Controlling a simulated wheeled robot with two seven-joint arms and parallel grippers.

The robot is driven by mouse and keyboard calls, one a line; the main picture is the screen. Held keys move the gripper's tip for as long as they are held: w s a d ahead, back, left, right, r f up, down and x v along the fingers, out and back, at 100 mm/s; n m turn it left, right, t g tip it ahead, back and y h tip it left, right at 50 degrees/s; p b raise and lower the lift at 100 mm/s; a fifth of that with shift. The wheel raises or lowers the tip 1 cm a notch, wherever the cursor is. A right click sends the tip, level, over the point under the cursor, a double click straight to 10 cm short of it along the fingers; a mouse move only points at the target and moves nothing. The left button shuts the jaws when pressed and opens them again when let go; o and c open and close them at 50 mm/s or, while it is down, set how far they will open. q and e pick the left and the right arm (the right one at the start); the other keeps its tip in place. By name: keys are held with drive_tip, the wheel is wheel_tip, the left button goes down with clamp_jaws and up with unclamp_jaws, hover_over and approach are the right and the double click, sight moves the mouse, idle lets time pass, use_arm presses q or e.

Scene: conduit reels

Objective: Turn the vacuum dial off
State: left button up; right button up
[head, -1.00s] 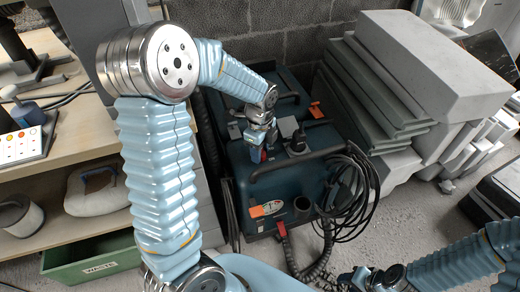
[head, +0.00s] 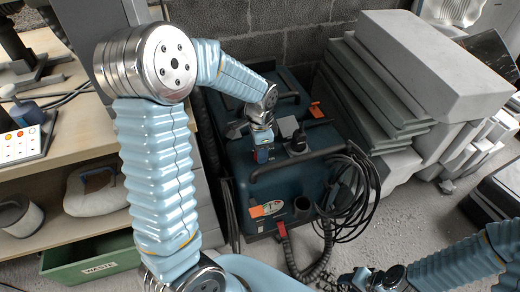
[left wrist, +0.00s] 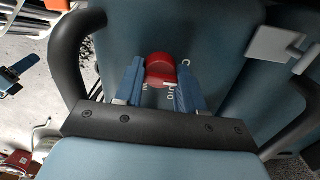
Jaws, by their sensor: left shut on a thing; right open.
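The vacuum (head: 345,180) is a dark teal box on the floor with black handle bars. Its red dial (left wrist: 160,68) shows in the left wrist view, on the blue lid behind a black bar. White marks surround the dial, too small to read surely. My left gripper (head: 262,156) reaches down to the lid in the head view. Its blue fingers (left wrist: 160,84) are shut on the dial, one on each side. The dial is hidden by the gripper in the head view. My right gripper (head: 352,281) is at the bottom edge, open, partly cut off and away from the vacuum.
Black cable coils (head: 360,195) hang at the vacuum's right side, and a hose (head: 290,250) runs down its front. Stacked grey slabs (head: 385,85) stand to the right. A wooden shelf (head: 75,165) and a green bin (head: 92,258) are on the left.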

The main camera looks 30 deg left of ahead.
use_arm(q)
drive_tip(key=shift+n, duration=0.4)
drive_tip(key=o, duration=1)
drive_tip(key=shift+o, duration=0.2)
wheel_tip(320, 180, up, 14)
drive_tip(key=p, duration=0.1)
drive_tip(key=shift+f, duration=0.15)
